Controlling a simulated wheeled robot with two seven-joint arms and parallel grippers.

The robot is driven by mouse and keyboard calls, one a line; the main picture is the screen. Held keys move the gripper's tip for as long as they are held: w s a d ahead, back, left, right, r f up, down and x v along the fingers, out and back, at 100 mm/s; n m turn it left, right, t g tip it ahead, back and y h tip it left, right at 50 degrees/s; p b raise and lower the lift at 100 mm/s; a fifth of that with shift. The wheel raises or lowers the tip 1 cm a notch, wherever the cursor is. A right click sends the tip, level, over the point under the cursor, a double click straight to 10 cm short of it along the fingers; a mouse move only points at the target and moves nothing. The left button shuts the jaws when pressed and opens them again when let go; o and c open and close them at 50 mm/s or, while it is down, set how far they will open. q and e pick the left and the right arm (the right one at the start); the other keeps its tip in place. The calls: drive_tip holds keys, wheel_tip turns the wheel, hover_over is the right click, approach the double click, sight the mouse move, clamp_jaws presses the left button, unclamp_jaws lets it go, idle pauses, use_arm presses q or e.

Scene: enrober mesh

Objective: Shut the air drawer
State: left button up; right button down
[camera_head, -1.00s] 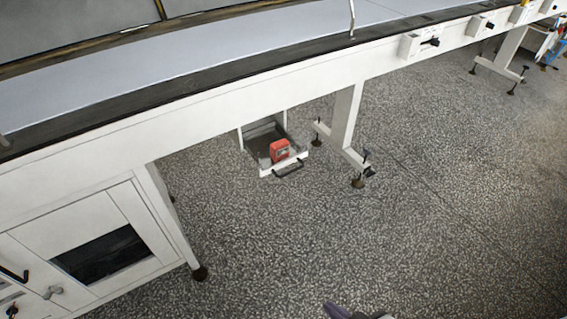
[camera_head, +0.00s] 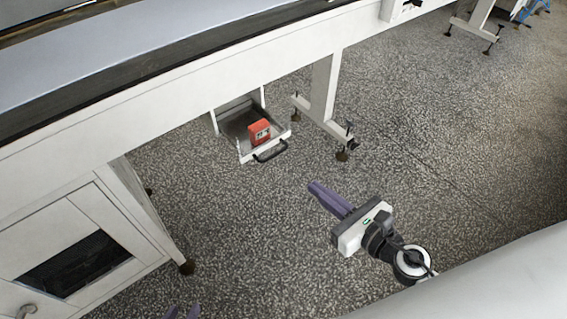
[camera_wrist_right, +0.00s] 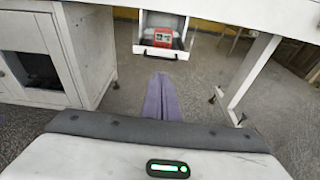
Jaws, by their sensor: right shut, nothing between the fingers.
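The air drawer (camera_head: 232,127) hangs pulled out under the long white table, with a dark handle (camera_head: 271,151) on its front. It holds a red box (camera_head: 259,131). The drawer front also shows in the right wrist view (camera_wrist_right: 153,52), straight ahead of the fingers. My right gripper (camera_head: 313,187) is shut and empty, with purple fingers pointing toward the drawer from the front right, clear of it. In the right wrist view its fingers (camera_wrist_right: 162,76) are together below the drawer front. Only the purple fingertips of my left gripper (camera_head: 182,312) show at the bottom edge; their opening is unclear.
A white cabinet (camera_head: 150,235) with a dark window stands at the left. A white table leg (camera_head: 323,90) with a splayed foot stands right of the drawer; it also shows in the right wrist view (camera_wrist_right: 252,70). The speckled floor before the drawer is clear.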

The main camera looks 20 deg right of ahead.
drive_tip(key=x, duration=1.4)
drive_tip(key=shift+p, duration=0.35)
